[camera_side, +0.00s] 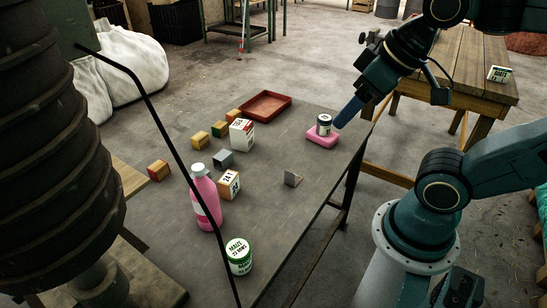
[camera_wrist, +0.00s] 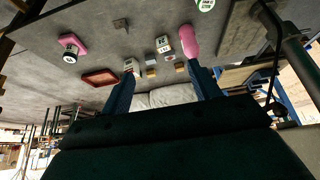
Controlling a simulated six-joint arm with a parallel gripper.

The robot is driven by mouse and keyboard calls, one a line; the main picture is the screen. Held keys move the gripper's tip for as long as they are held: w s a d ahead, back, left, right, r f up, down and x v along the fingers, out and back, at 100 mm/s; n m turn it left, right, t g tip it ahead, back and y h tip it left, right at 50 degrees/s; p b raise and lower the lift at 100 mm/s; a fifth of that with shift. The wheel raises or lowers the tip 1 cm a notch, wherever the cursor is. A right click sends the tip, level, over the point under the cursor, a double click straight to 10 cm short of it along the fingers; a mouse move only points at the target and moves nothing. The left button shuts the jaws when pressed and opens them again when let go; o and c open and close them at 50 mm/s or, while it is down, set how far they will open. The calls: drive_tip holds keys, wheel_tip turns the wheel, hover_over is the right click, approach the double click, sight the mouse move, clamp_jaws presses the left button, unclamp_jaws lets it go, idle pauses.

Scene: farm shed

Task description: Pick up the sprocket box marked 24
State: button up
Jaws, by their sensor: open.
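The sprocket box marked 24 (camera_side: 229,184) is a small cream and tan box on the grey table, right of the pink bottle (camera_side: 206,200) in the side view. In the wrist view, what looks like this box (camera_wrist: 162,44) lies beyond my fingers, beside the bottle (camera_wrist: 189,40); its number is too small to read there. My gripper (camera_side: 347,112) is open, above the table's right end in the side view, well away from the box. The wrist view shows the open fingers of my gripper (camera_wrist: 160,68) apart with nothing held.
A taller white box (camera_side: 242,134), a grey block (camera_side: 223,159) and several wooden blocks stand near the 24 box. A jar (camera_side: 239,256) is at the front. A can (camera_side: 324,124) stands on a pink sponge (camera_side: 321,140). A red tray (camera_side: 265,105) lies behind.

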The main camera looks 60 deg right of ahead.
drive_tip(key=m+g+y, duration=0.3)
drive_tip(key=m+g, duration=0.2)
drive_tip(key=m, duration=0.7)
hover_over(229, 176)
drive_tip(key=s+d, duration=0.2)
drive_tip(key=s, duration=0.2)
wheel_tip(229, 176, down, 13)
drive_tip(key=w+d+f+m+g+y, duration=0.1)
drive_tip(key=w+f, duration=0.4)
drive_tip(key=f, duration=0.7)
drive_tip(key=d+m, duration=0.1)
drive_tip(key=m, duration=0.1)
drive_tip(key=shift+f+m+y, duration=0.3)
drive_tip(key=shift+f+m, duration=0.05)
drive_tip(key=shift+m, duration=0.05)
drive_tip(key=shift+s+x, duration=0.2)
drive_tip(key=shift+x, duration=4.1)
drive_tip(key=shift+d+f, duration=0.1)
